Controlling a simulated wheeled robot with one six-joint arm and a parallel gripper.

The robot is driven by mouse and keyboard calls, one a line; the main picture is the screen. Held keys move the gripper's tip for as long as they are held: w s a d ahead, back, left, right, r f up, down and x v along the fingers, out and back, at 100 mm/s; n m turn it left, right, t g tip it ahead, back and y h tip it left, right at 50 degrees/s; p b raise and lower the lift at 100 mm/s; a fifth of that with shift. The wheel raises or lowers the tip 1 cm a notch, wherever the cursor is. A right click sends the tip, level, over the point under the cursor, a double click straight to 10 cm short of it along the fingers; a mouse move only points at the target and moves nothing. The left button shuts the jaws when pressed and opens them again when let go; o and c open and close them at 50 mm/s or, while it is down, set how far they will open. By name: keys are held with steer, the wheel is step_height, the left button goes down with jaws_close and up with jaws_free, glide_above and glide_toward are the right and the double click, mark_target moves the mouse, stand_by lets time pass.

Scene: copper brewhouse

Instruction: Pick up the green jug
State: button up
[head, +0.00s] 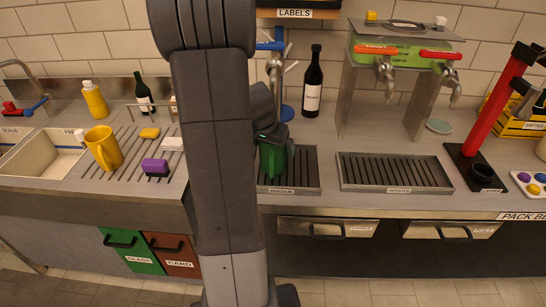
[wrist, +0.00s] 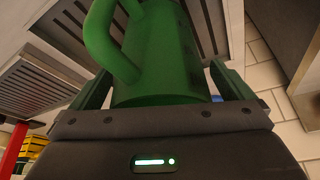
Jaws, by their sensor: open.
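The green jug (head: 274,157) stands on the slatted drip tray (head: 307,181) labelled RINSE or similar, in the middle of the counter in the head view. My gripper (head: 272,140) reaches down at the jug, and part of the jug is hidden behind it. In the wrist view the green jug (wrist: 157,55) fills the space between my two fingers, with its handle toward the upper left. My gripper (wrist: 160,95) is open with a finger on each side of the jug. I cannot tell whether either finger touches it.
A dark bottle (head: 312,82) stands behind the tray. A tap stand (head: 346,95) and a second drip tray (head: 395,173) are at right. A yellow jug (head: 103,148), sponges and a sink (head: 38,158) are at left. My arm hides part of the counter.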

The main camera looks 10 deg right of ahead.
steer(key=c, duration=1.3)
steer(key=shift+r, duration=0.1)
